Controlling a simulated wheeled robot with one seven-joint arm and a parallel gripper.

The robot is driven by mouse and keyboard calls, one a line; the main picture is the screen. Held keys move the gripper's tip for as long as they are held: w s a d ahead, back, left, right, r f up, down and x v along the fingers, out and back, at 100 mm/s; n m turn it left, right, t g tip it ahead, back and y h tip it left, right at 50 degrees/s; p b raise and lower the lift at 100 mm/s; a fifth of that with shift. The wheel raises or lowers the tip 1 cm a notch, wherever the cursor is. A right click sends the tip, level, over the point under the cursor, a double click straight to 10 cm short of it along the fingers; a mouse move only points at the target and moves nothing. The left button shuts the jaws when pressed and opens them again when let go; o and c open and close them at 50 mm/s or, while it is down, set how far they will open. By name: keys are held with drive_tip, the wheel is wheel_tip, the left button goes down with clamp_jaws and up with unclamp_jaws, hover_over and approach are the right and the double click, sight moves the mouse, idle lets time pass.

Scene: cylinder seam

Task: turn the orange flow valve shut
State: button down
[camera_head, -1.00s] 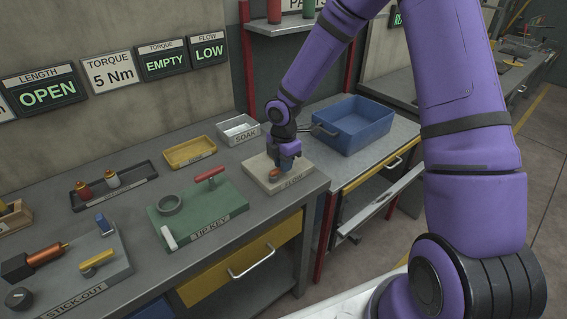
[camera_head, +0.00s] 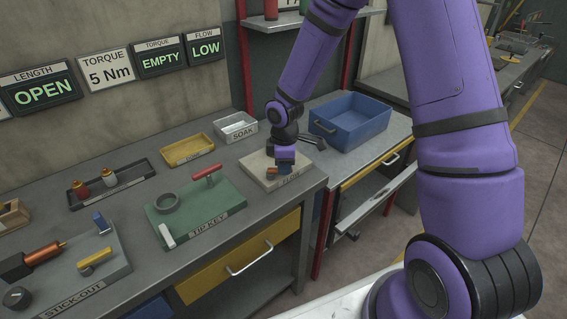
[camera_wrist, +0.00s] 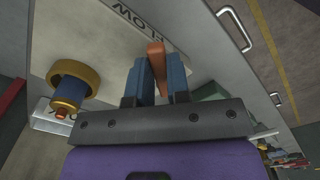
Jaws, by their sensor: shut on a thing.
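The orange flow valve handle (camera_wrist: 156,60) stands between the two blue fingers of my gripper (camera_wrist: 160,75) in the wrist view. My gripper is shut on it. In the head view my gripper (camera_head: 284,168) points down over the pale FLOW board (camera_head: 250,166) at the bench's right end. There the fingers and wrist hide much of the valve. The FLOW board also fills the upper left of the wrist view (camera_wrist: 90,35). The FLOW sign (camera_head: 206,48) on the wall reads LOW.
A brass-and-blue round fitting (camera_wrist: 75,82) is left of my fingers in the wrist view. Near the board are the SOAK tray (camera_head: 237,128), the green TIP KEY board (camera_head: 190,200) with its red-handled key, and a blue bin (camera_head: 350,122) at the right.

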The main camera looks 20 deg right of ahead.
drive_tip(key=m, duration=0.2)
drive_tip(key=s+a+m, duration=0.1)
drive_tip(key=m, duration=0.1)
drive_tip(key=shift+s+m, duration=0.2)
drive_tip(key=shift+m, duration=0.2)
drive_tip(key=m, duration=0.3)
drive_tip(key=shift+s+a, duration=0.35)
drive_tip(key=shift+a, duration=0.05)
drive_tip(key=shift+s+a+m, duration=0.1)
drive_tip(key=shift+a+m, duration=0.1)
drive_tip(key=shift+m, duration=0.45)
drive_tip(key=shift+s+a+m, duration=0.1)
drive_tip(key=shift+a+m, duration=0.05)
drive_tip(key=shift+m, duration=0.5)
drive_tip(key=c, duration=1.1)
unclamp_jaws()
wheel_tip(320, 180, up, 11)
drive_tip(key=shift+f, duration=0.1)
